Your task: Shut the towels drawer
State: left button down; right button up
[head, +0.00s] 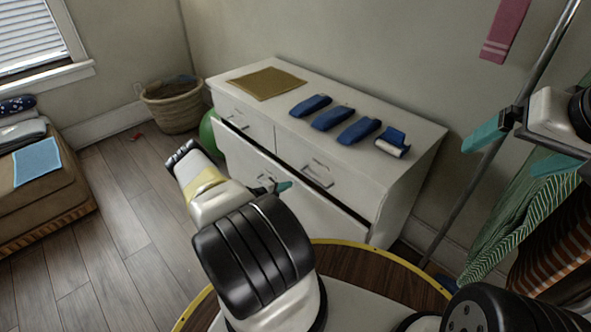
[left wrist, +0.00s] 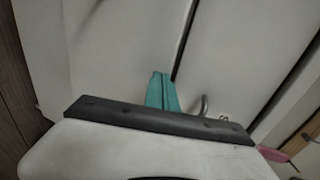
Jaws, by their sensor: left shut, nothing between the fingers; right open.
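A white dresser (head: 405,190) stands against the wall. Its wide lower drawer (head: 240,160) is pulled out a little, with a dark gap along its top edge; what is inside is hidden. My right gripper (head: 522,145) is open and empty, at the far right.
Several blue rolled items (head: 333,118) and a brown mat (head: 266,82) lie on the dresser top. A wicker basket (head: 172,105) and a green ball (head: 209,132) are left of it. A clothes rail (head: 480,175) with hanging garments stands right.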

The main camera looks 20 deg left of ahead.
aim_at(296, 179)
pick_arm(q)
jog(key=shift+w+d, duration=0.25)
jog(key=shift+w, duration=0.45)
jog(key=w, duration=0.1)
jog(key=w+d, duration=0.1)
jog(key=w, duration=0.2)
jog(key=shift+d, duration=0.4)
jog(key=shift+w+r, duration=0.15)
jog(key=shift+w, duration=0.05)
